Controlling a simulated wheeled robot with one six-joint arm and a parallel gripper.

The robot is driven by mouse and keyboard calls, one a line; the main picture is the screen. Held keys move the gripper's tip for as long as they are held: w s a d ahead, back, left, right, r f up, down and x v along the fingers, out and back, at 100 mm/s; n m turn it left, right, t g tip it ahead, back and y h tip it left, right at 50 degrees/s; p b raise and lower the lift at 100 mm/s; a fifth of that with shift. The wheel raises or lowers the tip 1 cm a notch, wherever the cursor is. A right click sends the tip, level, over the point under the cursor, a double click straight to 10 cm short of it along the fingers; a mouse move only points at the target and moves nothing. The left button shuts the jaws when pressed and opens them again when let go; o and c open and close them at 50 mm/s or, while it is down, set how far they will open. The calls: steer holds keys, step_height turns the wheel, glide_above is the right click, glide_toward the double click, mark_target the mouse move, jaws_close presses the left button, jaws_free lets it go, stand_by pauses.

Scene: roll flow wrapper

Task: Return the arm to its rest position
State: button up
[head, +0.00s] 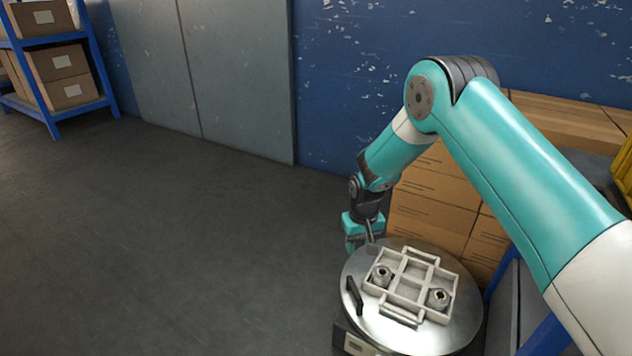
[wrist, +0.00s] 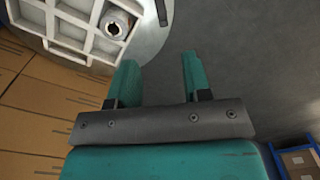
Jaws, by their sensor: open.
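My arm is teal and white and reaches in from the right of the head view, bent at the elbow and pointing down. My gripper (head: 358,243) hangs beside the far left rim of a round metal top (head: 458,335). In the wrist view my gripper (wrist: 158,75) shows two teal fingers apart with nothing between them. The floor shows beyond the fingertips. Part of the gripper's far side is hidden in the head view.
A light grey divided tray (head: 411,272) with handles and metal rolls (head: 438,298) lies on the round top. Stacked cardboard boxes (head: 432,210) stand just behind. A blue shelf (head: 86,50) with boxes stands far left. The floor (head: 180,240) on the left is clear.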

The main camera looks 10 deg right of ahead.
steer(key=s+a+r+n+y, duration=0.1)
steer(key=s+a+r, duration=0.1)
steer(key=s+r, duration=0.35)
steer(key=s+a+r+n, duration=0.1)
steer(key=s+a+r, duration=0.15)
steer(key=r, duration=0.65)
steer(key=s+a+r+n+y, duration=0.1)
steer(key=s+a+r, duration=0.15)
steer(key=r, duration=0.45)
steer(key=s+a+r+n+y, duration=0.15)
steer(key=s+r, duration=0.35)
steer(key=s, duration=0.6)
steer(key=s+a+r+n+y, duration=0.15)
steer(key=s+r, duration=0.35)
steer(key=s, duration=0.7)
step_height(320, 180, up, 37)
steer(key=p, duration=3.7)
steer(key=shift+w+d+n+h, duration=0.2)
steer(key=shift+d+n+h, duration=0.1)
steer(key=shift+h, duration=0.1)
steer(key=shift+f, duration=0.1)
steer(key=shift+d, duration=0.15)
